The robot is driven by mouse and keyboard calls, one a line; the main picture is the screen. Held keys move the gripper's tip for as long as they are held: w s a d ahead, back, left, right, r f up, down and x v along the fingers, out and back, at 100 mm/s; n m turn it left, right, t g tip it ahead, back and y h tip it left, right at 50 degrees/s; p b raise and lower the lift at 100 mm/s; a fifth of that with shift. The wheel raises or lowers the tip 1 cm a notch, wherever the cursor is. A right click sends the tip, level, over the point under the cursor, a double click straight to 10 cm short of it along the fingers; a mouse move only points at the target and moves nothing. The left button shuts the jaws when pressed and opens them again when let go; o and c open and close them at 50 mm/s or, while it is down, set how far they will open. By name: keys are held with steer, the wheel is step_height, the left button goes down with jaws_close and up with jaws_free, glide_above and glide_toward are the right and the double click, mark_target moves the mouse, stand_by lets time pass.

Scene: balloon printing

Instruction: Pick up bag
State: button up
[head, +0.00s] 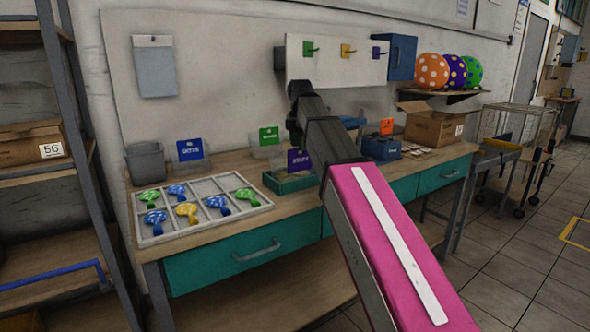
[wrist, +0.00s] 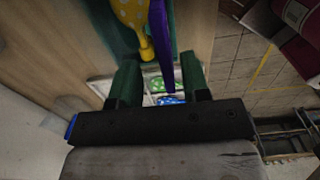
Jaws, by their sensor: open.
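I cannot clearly make out a bag in either view. My gripper (wrist: 160,78) shows in the wrist view with its two green fingers apart. A yellow dotted piece (wrist: 131,14) with a narrow neck and a long purple piece (wrist: 162,45) show at or just beyond the finger gap; I cannot tell whether they touch the fingers. Beyond them lie green (wrist: 180,83) and blue (wrist: 170,99) balloons. In the head view, my arm crosses the bench and the fingers cannot be made out.
The wooden bench (head: 300,215) holds a compartment tray (head: 258,212) of dotted balloons, a green box (head: 290,184), a blue bin (head: 381,148) and an open cardboard box (head: 436,125). A wall panel (head: 330,66) bears coloured hooks. Shelving (head: 58,80) stands at left. Floor shows at right.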

mark_target(301, 155)
steer(key=f, duration=0.4)
steer(key=shift+s+d+f, duration=0.15)
steer(key=shift+d+f, duration=0.1)
steer(key=shift+f, duration=0.1)
jaws_close()
steer(key=shift+r, duration=0.15)
